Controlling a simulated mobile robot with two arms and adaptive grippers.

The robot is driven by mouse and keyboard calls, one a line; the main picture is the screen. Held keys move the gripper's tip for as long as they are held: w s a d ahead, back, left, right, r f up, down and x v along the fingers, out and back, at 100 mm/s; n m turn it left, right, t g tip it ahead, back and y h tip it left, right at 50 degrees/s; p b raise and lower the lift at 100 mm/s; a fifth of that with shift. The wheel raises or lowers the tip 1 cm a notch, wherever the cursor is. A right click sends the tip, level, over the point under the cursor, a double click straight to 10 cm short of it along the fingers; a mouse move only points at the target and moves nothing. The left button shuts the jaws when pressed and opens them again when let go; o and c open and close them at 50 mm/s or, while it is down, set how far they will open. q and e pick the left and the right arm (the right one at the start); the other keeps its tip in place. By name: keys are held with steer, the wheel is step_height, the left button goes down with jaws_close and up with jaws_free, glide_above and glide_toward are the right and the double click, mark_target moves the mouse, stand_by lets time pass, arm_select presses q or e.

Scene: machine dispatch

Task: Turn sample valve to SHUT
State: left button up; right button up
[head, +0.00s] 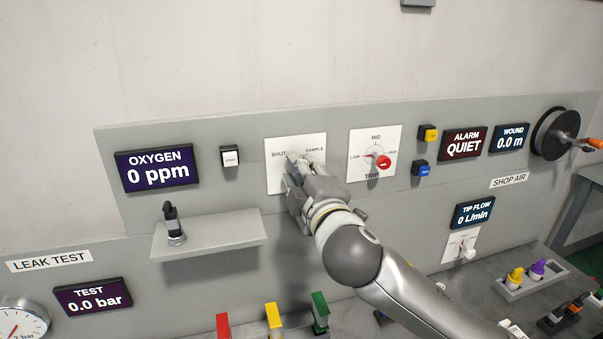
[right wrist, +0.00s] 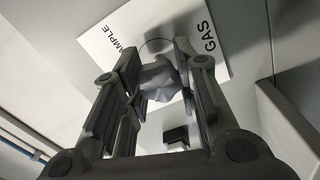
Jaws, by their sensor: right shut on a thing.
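The sample valve's white plate (head: 280,175) is on the grey panel, with SHUT at its upper left and SAMPLE at its upper right. In the right wrist view the plate (right wrist: 216,62) shows SAMPLE and GAS. My right gripper (head: 297,163) is at the plate, and its fingers cover the valve handle in the head view. In the right wrist view my right gripper (right wrist: 156,55) is shut on the grey valve handle (right wrist: 160,82), one finger on each side. Which label the handle points at cannot be told. My left gripper is not in view.
A small shelf (head: 208,236) holding a dark fitting (head: 174,224) juts out at lower left. A white rocker switch (head: 230,157) and the oxygen display (head: 157,170) are farther left.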

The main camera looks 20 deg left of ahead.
steer(key=o, duration=1.1)
steer(key=shift+c, duration=0.2)
steer(key=shift+s, duration=0.15)
steer(key=v, duration=1.1)
steer(key=shift+s+d, duration=0.25)
steer(key=shift+d, duration=0.05)
steer(key=shift+f, duration=0.1)
